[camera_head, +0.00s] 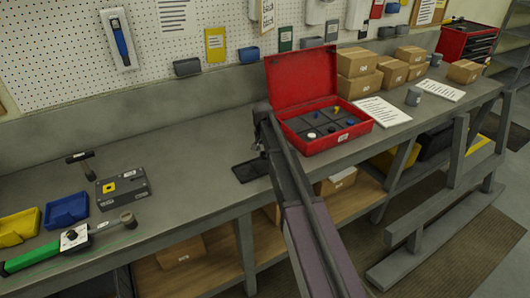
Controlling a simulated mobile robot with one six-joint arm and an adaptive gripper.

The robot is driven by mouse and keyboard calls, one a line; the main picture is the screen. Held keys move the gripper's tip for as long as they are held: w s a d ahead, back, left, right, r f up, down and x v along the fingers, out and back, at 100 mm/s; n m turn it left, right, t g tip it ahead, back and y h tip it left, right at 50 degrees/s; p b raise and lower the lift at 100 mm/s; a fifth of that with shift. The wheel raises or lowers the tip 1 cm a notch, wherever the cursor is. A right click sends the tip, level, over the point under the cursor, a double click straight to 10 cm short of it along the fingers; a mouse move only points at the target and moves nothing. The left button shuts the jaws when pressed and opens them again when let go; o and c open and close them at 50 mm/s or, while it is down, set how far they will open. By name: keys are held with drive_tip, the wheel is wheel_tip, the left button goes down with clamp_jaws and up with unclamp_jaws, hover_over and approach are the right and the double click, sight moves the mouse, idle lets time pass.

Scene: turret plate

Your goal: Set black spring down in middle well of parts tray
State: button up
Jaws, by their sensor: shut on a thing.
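My gripper (261,148) is above the workbench, just left of the red case and over the far right side of a small flat black tray (246,173). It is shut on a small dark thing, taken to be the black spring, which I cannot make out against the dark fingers. The black tray lies near the bench's front edge, and my arm hides its right part. Its wells are too dark to tell apart. It seems to be the parts tray.
An open red case (345,141) with divided compartments stands right of my arm. Cardboard boxes (358,62) stand behind it. The bench between is clear.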

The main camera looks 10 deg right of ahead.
sight(263, 159)
drive_tip(key=shift+f+b, duration=2.15)
idle(2.0)
drive_tip(key=o, duration=1)
drive_tip(key=shift+w+r, duration=0.1)
